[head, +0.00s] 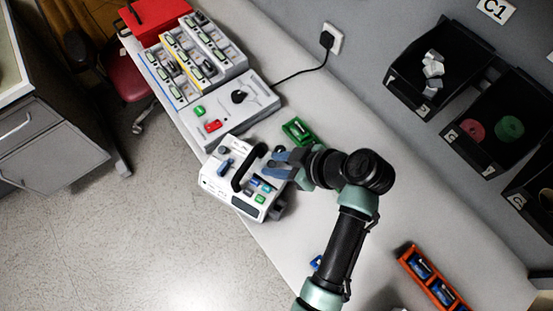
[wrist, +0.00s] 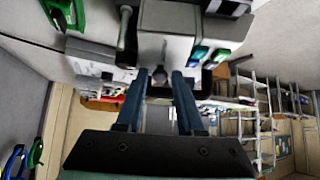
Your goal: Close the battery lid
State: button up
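A white infusion pump (head: 220,185) with a black carry handle and coloured buttons lies on the bench. It also shows at the top of the wrist view (wrist: 170,50), with green and blue parts on its right. My gripper (head: 272,164) is at the pump's right side, its blue fingers apart and close to the housing. In the wrist view, my gripper (wrist: 158,80) has a clear gap between its fingers. A grey rounded knob-like part of the pump is just ahead of the gap; contact cannot be told. I cannot make out the battery lid or its position.
A green part (head: 298,130) lies behind the gripper. A grey station (head: 235,105) with green and red pieces, a battery rack (head: 205,60) and a red box (head: 155,17) stand further left. Black bins (head: 440,70) hang on the wall. An orange holder (head: 430,275) lies at lower right.

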jog(key=shift+c, duration=0.4)
grip_shut()
jog(key=shift+a, duration=0.1)
jog(key=shift+w+a+g+h+p, duration=0.15)
jog(key=shift+a+g+h+p, duration=0.1)
jog(key=shift+g+h+p, duration=0.3)
jog(key=shift+w+a+f+h+p, duration=0.1)
jog(key=shift+a+h+p, duration=0.05)
jog(key=shift+h+p, duration=0.3)
jog(key=shift+w+a+f+g+h+p, duration=0.1)
jog(key=shift+a+f+g+h+p, duration=0.05)
jog(key=shift+f+g+h+p, duration=0.25)
jog(key=shift+w+a+f+g+h+p, duration=0.15)
jog(key=shift+g+h, duration=0.1)
jog(key=shift+h, duration=0.25)
jog(key=shift+d, duration=0.1)
